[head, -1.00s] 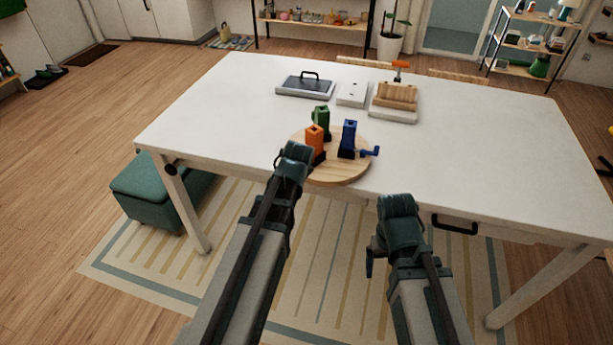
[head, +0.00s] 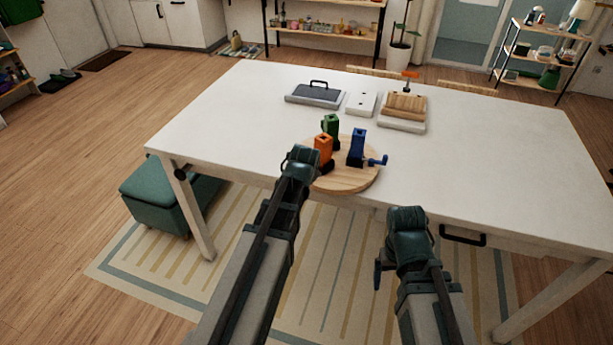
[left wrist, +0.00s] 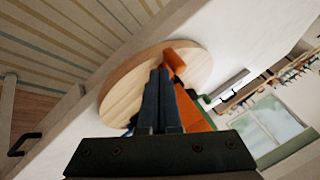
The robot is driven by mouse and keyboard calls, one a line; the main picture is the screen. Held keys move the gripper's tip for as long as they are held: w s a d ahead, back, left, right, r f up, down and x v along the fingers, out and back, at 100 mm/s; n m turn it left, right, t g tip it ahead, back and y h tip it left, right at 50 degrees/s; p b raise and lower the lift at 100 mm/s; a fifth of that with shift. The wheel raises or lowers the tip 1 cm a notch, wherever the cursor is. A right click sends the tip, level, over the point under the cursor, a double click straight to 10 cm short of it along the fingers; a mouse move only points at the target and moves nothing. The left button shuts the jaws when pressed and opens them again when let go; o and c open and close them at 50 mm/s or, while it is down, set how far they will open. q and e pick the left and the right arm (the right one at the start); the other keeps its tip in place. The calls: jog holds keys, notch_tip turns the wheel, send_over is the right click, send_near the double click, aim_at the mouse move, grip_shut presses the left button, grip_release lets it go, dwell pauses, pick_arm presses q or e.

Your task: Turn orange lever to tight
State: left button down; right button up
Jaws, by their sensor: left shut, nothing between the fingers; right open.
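A round wooden board (head: 350,182) near the table's front edge bears three upright fixtures: orange, green and blue. The orange fixture (head: 323,150) stands at the board's left. In the left wrist view its orange body (left wrist: 193,108) and an orange lever-like piece (left wrist: 184,54) show just beyond my left fingers. My left gripper (left wrist: 163,72) is shut and empty, its tips close to the orange parts; I cannot tell whether they touch. My right gripper (head: 392,262) is open, low before the table.
The green fixture (head: 331,127) and the blue fixture (head: 357,147) with its side handle stand close by the orange one. A black-handled tray (head: 314,93), a white plate (head: 361,103) and a wooden block (head: 405,106) lie farther back. The table's right side is clear.

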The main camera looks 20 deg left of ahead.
pick_arm(q)
jog(key=shift+s, duration=0.1)
jog(key=s+r+p, duration=0.8)
jog(key=s, duration=0.1)
jog(key=shift+a, duration=0.4)
dwell(0.4)
jog(key=s+d+f+n+g+b, duration=0.1)
jog(key=s+d+f+g, duration=0.2)
jog(key=s+d, duration=0.4)
jog(key=s+d+f+n+g+b, duration=0.1)
jog(key=s+d+f+g, duration=0.3)
jog(key=s+d, duration=0.4)
jog(key=d+b, duration=0.1)
jog(key=d, duration=0.3)
jog(key=shift+s+d+g+h, duration=0.2)
jog(key=shift+d+g+h, duration=0.1)
jog(key=shift+d, duration=0.1)
